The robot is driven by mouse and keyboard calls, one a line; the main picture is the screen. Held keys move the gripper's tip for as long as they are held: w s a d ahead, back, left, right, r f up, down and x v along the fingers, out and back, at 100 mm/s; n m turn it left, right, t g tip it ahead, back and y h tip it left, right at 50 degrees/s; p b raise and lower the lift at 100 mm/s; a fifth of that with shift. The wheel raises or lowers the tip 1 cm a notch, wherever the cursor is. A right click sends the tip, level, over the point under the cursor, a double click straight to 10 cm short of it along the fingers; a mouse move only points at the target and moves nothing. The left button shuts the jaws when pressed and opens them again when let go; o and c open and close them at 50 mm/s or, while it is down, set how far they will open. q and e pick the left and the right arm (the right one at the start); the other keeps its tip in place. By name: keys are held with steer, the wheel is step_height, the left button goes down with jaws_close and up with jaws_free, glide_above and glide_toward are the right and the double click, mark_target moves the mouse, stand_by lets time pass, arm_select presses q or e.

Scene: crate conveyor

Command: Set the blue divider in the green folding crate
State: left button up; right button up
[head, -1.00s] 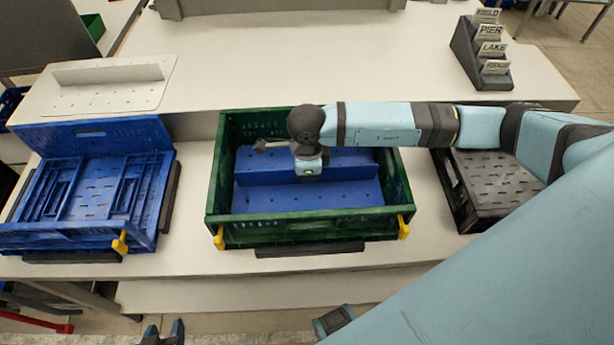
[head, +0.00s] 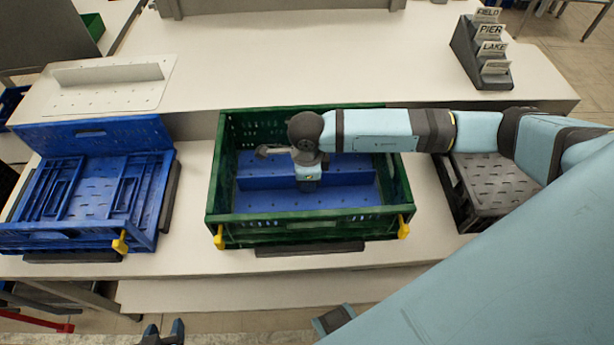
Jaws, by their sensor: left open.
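The green folding crate (head: 300,228) stands open on the near bench, with yellow latches at its front corners. The blue divider (head: 345,196), a slotted plate with an upright wall across it, is level inside the crate walls. I cannot tell whether it touches the crate floor. My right gripper (head: 308,182) points down at the middle of the divider's upright wall and moves with it; its fingertips are hidden by the wrist and it appears shut on the wall. My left gripper (head: 163,333) is open and empty at the bottom edge, away from the crate.
A blue folding crate (head: 75,240) stands to the left. A dark crate (head: 460,205) sits to the right, partly under my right arm. A white perforated plate with an upright wall (head: 110,88) and a grey card holder (head: 470,55) are on the bench behind.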

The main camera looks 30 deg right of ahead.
step_height(320, 180, up, 11)
steer(key=shift+f+b, duration=0.1)
steer(key=shift+b, duration=0.3)
steer(key=shift+r, duration=0.65)
